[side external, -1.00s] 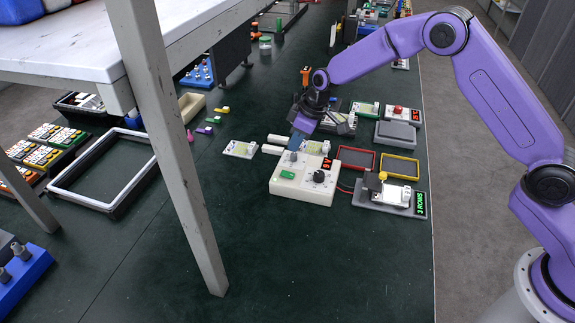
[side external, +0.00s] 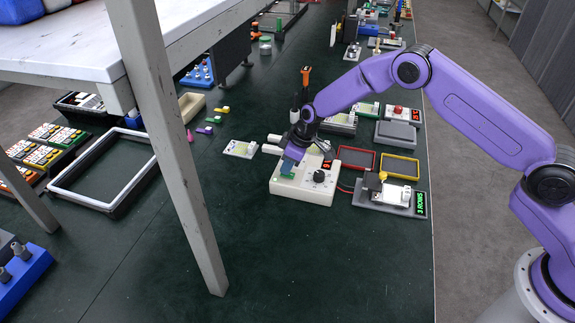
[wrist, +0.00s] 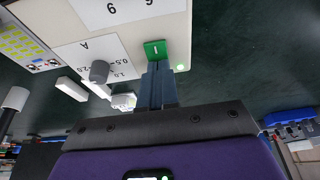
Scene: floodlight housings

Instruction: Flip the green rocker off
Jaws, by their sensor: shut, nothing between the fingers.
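The green rocker (wrist: 155,49) shows in the wrist view on a cream control box, with a white mark on its face. A small green light (wrist: 180,67) glows beside it. In the side view the rocker (side external: 287,202) is on the front left of the cream control box (side external: 303,195). My gripper (wrist: 158,66) is shut and empty, its dark fingertips right by the rocker's near edge in the wrist view. In the side view my gripper (side external: 286,171) points down over the box. I cannot tell whether the fingertips touch the rocker.
The box also carries a black knob (side external: 320,201) and a red display (side external: 326,165). A grey knob (wrist: 99,71) stands near the fingers in the wrist view. A grey device with a green display (side external: 420,203) is to the right. The mat in front is clear.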

